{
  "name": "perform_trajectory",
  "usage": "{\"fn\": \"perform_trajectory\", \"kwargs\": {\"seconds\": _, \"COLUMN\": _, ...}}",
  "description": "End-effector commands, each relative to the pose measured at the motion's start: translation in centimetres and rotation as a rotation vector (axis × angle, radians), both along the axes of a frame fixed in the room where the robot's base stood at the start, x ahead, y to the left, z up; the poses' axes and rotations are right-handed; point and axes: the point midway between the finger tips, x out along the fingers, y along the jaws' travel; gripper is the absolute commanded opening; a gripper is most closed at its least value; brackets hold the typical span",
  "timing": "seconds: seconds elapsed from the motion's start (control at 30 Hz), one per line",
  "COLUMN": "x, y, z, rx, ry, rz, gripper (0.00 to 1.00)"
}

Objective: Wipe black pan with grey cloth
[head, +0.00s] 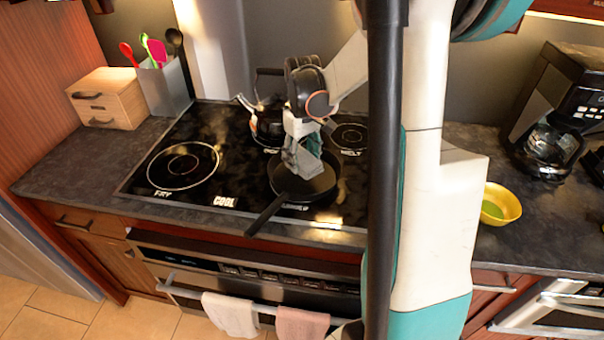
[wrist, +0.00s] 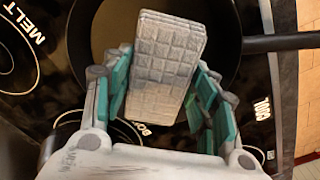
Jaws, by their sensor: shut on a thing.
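The black pan (head: 318,184) sits on the front right burner of the stovetop, its handle (head: 266,215) pointing toward the front left. The grey cloth (head: 305,160) is a folded, quilted block. My gripper (head: 301,145) is shut on the cloth and holds it over the pan. In the wrist view, the grey cloth (wrist: 165,62) stands between the teal finger pads of my gripper (wrist: 162,95), with its far end over the inside of the pan (wrist: 105,30). Whether the cloth touches the pan is hard to tell.
A kettle (head: 266,122) stands on the burner behind the pan. A utensil holder (head: 163,88) and wooden box (head: 103,97) are at the back left. A yellow bowl (head: 505,203) and coffee maker (head: 550,140) are right. Towels (head: 231,313) hang on the oven handle. The left burner (head: 184,166) is clear.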

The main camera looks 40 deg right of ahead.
Motion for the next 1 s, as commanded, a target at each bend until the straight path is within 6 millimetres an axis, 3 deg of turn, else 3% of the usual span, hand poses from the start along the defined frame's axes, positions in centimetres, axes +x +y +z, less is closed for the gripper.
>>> {"fn": "perform_trajectory", "kwargs": {"seconds": 0.13, "x": 0.0, "y": 0.0, "z": 1.4, "rx": 0.0, "ry": 0.0, "rz": 0.0, "gripper": 0.1}}
{"fn": "perform_trajectory", "kwargs": {"seconds": 0.47, "x": 0.0, "y": -0.1, "z": 1.4, "rx": 0.0, "ry": 0.0, "rz": 0.0, "gripper": 0.1}}
{"fn": "perform_trajectory", "kwargs": {"seconds": 1.0, "x": 0.0, "y": -5.6, "z": 1.3, "rx": 0.0, "ry": 0.0, "rz": -0.002, "gripper": 0.1}}
